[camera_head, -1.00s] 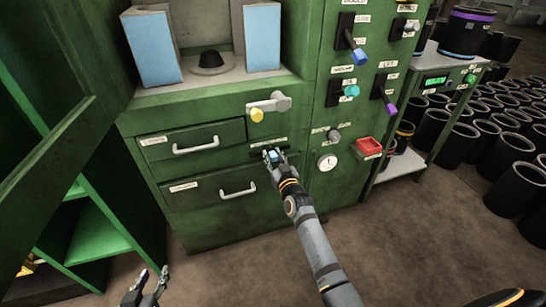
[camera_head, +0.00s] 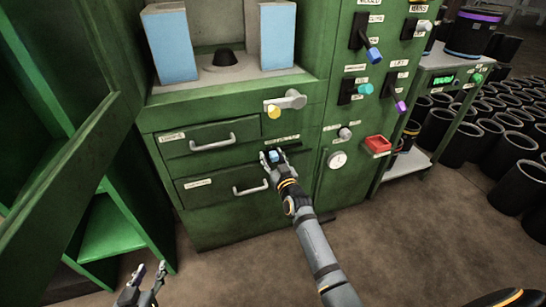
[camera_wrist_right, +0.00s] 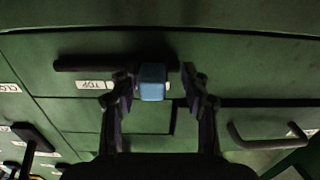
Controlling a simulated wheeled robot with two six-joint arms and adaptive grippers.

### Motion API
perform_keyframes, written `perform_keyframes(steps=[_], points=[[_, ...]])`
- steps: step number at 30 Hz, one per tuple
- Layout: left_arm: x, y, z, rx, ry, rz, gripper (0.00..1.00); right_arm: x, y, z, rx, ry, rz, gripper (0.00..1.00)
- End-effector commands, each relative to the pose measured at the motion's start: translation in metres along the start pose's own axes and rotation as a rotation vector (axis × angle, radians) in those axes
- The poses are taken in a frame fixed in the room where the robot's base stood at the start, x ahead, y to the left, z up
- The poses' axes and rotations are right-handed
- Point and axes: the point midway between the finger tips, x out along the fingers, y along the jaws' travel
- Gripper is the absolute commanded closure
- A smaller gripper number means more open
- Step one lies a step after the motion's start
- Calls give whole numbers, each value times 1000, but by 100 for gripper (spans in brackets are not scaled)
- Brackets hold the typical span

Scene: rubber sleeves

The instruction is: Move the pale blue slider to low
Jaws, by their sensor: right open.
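The pale blue slider (camera_head: 274,156) is a small block on a dark slot in the green cabinet's front, right of the drawers. In the right wrist view the slider (camera_wrist_right: 152,82) sits near the right end of the slot (camera_wrist_right: 90,62), with most of the slot stretching left of it. My right gripper (camera_head: 270,160) is at the slider; its open fingers (camera_wrist_right: 158,82) stand on either side of it, the left finger very close. Whether they touch is unclear. My left gripper (camera_head: 150,273) is open and empty, low at the left.
Two drawers with handles (camera_head: 212,143) lie left of the slot, and a yellow-tipped lever (camera_head: 287,103) is above it. An open green door (camera_head: 70,170) stands at the left.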

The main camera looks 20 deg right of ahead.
Motion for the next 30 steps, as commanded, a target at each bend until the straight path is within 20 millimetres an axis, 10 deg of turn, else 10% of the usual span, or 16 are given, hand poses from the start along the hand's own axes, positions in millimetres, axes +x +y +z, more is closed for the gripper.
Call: perform_keyframes(steps=[9,21,30], points=[[-1,0,8,-4,-18,-1,60,-7,1,0,-3,1,1,53],[-1,0,6,-1,-14,0,60,-95,-1,1,-2,-2,-1,53],[-1,0,6,-1,-13,0,60,-120,-1,0,-1,0,-1,53]])
